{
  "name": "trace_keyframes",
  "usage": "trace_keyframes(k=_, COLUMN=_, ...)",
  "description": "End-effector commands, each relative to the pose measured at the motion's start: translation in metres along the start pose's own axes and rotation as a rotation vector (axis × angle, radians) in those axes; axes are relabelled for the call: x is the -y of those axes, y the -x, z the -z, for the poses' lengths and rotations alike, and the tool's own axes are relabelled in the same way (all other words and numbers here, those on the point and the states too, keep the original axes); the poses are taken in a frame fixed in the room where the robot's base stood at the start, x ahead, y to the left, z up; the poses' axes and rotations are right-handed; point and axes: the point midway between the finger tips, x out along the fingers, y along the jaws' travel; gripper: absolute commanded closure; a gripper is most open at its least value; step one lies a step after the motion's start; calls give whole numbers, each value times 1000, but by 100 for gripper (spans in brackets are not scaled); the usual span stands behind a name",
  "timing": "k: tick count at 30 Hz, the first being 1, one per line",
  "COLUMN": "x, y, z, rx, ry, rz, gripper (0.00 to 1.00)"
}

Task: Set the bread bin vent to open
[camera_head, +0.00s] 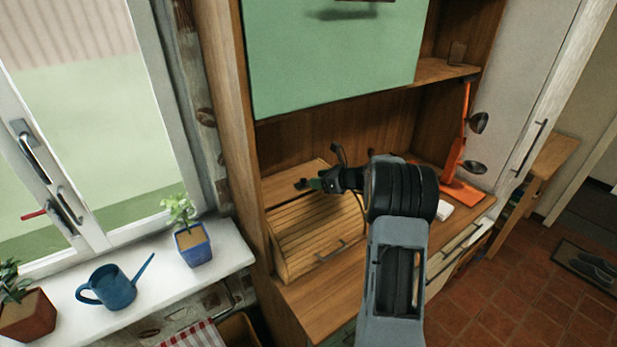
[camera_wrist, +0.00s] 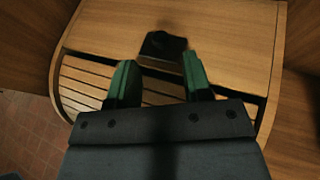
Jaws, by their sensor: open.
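The wooden bread bin (camera_head: 318,232) stands on the cabinet's worktop, with a slatted roll front and a bar handle. Its plain wooden top (camera_wrist: 215,38) fills much of the wrist view. A small dark piece (camera_wrist: 163,45), seemingly the vent control, sits on that top just beyond my fingertips; its setting cannot be read. My gripper (camera_wrist: 158,70) is open and empty, its two green fingers spread on either side of a line towards the dark piece. In the head view my gripper (camera_head: 310,184) is over the bin's top; whether it touches anything is unclear.
A green cabinet door (camera_head: 332,55) hangs above the bin. The windowsill at left holds a blue watering can (camera_head: 112,288) and a plant in a blue pot (camera_head: 193,245).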

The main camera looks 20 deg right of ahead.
Motion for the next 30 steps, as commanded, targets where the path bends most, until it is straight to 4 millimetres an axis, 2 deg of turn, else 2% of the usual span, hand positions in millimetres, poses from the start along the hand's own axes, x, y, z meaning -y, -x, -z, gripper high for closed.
trace_keyframes(k=3, x=-1, y=-20, z=-1, rx=-1, ry=-1, rz=-3, gripper=55)
trace_keyframes(k=9, x=0, y=-42, z=-1, rx=-1, ry=1, rz=-2, gripper=55)
trace_keyframes(k=15, x=-1, y=-51, z=0, rx=-1, ry=2, rz=-2, gripper=55)
trace_keyframes(k=23, x=-1, y=-52, z=0, rx=-1, ry=2, rz=-1, gripper=55)
trace_keyframes(k=30, x=0, y=-51, z=0, rx=-1, ry=2, rz=-1, gripper=75)
